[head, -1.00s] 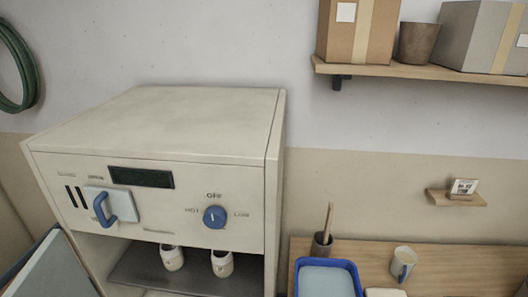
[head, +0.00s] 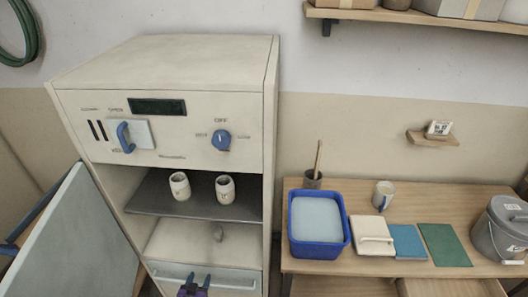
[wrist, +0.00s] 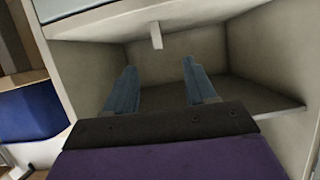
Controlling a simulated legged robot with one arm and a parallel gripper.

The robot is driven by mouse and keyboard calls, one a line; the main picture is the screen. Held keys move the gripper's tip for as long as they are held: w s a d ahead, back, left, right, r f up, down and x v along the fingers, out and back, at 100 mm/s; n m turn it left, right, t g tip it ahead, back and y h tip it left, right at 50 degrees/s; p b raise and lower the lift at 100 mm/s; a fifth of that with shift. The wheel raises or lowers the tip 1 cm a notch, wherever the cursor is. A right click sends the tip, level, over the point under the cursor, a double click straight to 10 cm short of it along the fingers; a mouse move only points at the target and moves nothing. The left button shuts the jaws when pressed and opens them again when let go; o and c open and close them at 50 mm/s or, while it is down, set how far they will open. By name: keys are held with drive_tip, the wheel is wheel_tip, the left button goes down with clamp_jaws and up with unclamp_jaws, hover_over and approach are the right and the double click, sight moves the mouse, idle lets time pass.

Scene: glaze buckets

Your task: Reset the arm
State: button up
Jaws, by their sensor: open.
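My gripper (head: 195,281) shows at the bottom of the head view, in front of the lower part of the cream kiln cabinet (head: 164,63). In the wrist view its two blue fingers (wrist: 160,79) stand apart with nothing between them. A pale hollow compartment with a small knob-like piece (wrist: 156,36) lies beyond them. Most of my arm is out of the head view.
Two cups (head: 180,186) stand on the cabinet's dark shelf (head: 150,199), and its door (head: 75,235) hangs open at left. A wooden table (head: 350,200) at right bears a blue tub (head: 319,251), a mug (head: 383,195), tiles (head: 445,245) and a lidded bucket (head: 497,236).

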drive_tip(key=w+a+r+g+y, duration=0.2)
drive_tip(key=r+g, duration=0.1)
drive_tip(key=r, duration=0.4)
drive_tip(key=w+a+r+g+y, duration=0.1)
drive_tip(key=a+r+g+y, duration=0.15)
drive_tip(key=r, duration=0.55)
drive_tip(key=s+d+r+n+g+y, duration=0.1)
drive_tip(key=s+d+r+g, duration=0.1)
drive_tip(key=d+r, duration=0.35)
drive_tip(key=s+d+r+g, duration=0.1)
drive_tip(key=d+r+g, duration=0.15)
drive_tip(key=r, duration=0.65)
drive_tip(key=s+d+r+n+g+h, duration=0.1)
drive_tip(key=s+d+r, duration=0.5)
drive_tip(key=d, duration=0.4)
drive_tip(key=s+d+r+n+g+h, duration=0.1)
drive_tip(key=s+d+r, duration=0.5)
drive_tip(key=d, duration=0.4)
drive_tip(key=s+d+r+m+g+h, duration=0.1)
drive_tip(key=s+d, duration=0.6)
drive_tip(key=s, duration=0.3)
drive_tip(key=s+d+r+g+h, duration=0.1)
drive_tip(key=s+d+g, duration=0.1)
drive_tip(key=s+d, duration=0.6)
drive_tip(key=shift+s+r+m, duration=0.2)
drive_tip(key=shift+s+m, duration=0.2)
drive_tip(key=shift+s, duration=0.5)
